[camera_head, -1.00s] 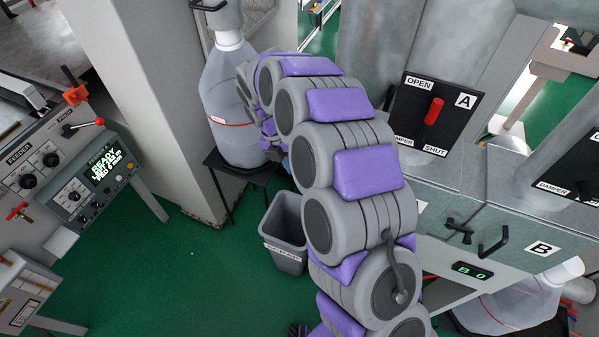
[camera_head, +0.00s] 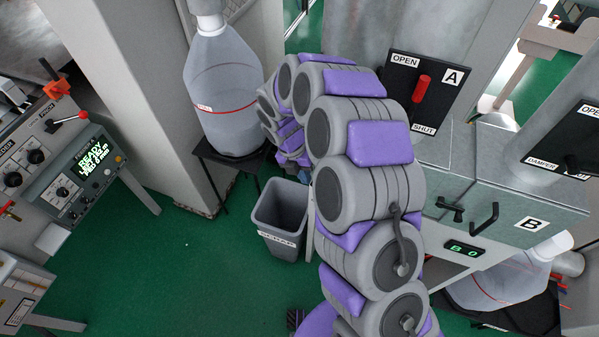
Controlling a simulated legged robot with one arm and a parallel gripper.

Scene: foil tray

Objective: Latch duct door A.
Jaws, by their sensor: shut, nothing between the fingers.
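The damper panel marked A (camera_head: 447,100) is on the duct at the upper right. Its red lever (camera_head: 422,89) sits between the OPEN and SHUT labels. I cannot make out duct door A or its latch below this panel, because my arm covers that part of the duct front. The neighbouring door B (camera_head: 545,207) shows, with a dark latch (camera_head: 451,209) and a black pull handle (camera_head: 486,219). My arm rises from the bottom, bends over at the top and folds down behind itself. My gripper is hidden behind the arm.
A grey bin (camera_head: 281,212) stands on the green floor left of my arm. A large bottle (camera_head: 222,85) sits on a black stand by a pillar (camera_head: 125,75). A feeder machine (camera_head: 75,185) is at the left. Floor between is clear.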

